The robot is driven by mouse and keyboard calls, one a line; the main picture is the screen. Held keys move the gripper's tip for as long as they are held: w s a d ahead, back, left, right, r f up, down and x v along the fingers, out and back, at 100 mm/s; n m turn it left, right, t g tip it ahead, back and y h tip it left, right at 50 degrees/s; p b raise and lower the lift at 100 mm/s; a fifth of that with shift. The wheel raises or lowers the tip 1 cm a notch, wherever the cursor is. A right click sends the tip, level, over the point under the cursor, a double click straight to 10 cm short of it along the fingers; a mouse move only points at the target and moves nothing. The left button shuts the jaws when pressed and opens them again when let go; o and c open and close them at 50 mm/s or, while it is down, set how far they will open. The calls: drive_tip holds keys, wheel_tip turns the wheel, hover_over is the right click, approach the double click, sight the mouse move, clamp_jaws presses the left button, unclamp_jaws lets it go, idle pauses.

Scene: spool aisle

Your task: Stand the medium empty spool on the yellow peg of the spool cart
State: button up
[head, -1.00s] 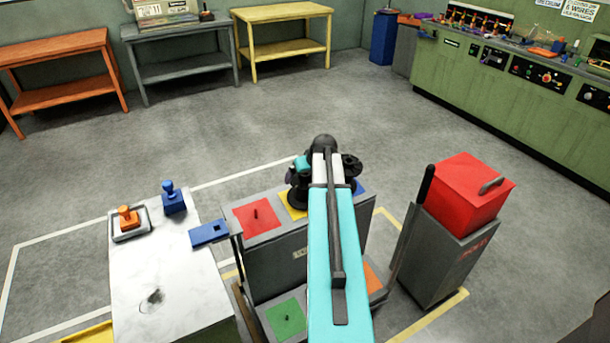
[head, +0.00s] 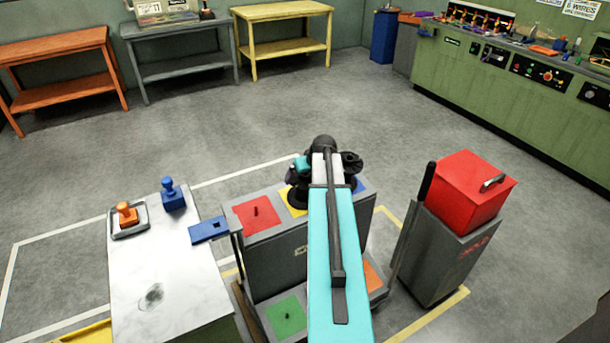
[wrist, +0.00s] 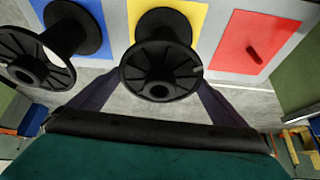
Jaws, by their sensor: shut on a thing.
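A black spool (wrist: 160,70) is between the fingers of my gripper (wrist: 161,82), which is shut on it. In the wrist view it stands over the yellow square (wrist: 187,10) of the spool cart, roughly upright. The yellow peg is hidden behind the spool, and I cannot tell whether the spool is around it or rests on the cart. In the head view the spool (head: 297,196) shows partly, left of my arm, over the yellow square (head: 289,209). My gripper is mostly hidden there by the arm.
A second black spool (wrist: 52,45) stands on the blue square beside the held one. The red square (head: 257,214) has a bare peg, as has the green square (head: 286,315) lower down. A grey bin with a red box (head: 470,190) stands right. A white table (head: 165,270) stands left.

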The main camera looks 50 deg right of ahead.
drive_tip(key=o, duration=1.2)
drive_tip(key=shift+r, duration=0.1)
drive_tip(key=shift+b+v, duration=1.15)
drive_tip(key=shift+v, duration=5.7)
drive_tip(key=shift+s, duration=0.2)
